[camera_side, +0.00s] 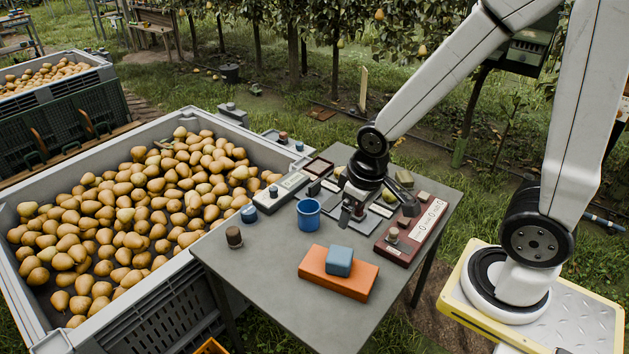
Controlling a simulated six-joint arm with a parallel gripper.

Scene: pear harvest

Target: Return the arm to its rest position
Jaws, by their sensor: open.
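My gripper (347,216) is low over the middle of the grey table (250,262), pointing down among small instruments. Its fingers are apart, and I see nothing held between them. A blue cup (308,215) stands just left of it. An orange block (338,280) lies on the table in front, with a smaller blue block (339,260) on top of it. My arm reaches in from the right. The gripper and wrist hide part of the instruments behind them.
A large grey bin (160,310) full of pears (150,200) stands left of the table. A dark red device (410,232) lies right of my gripper. Trees stand behind.

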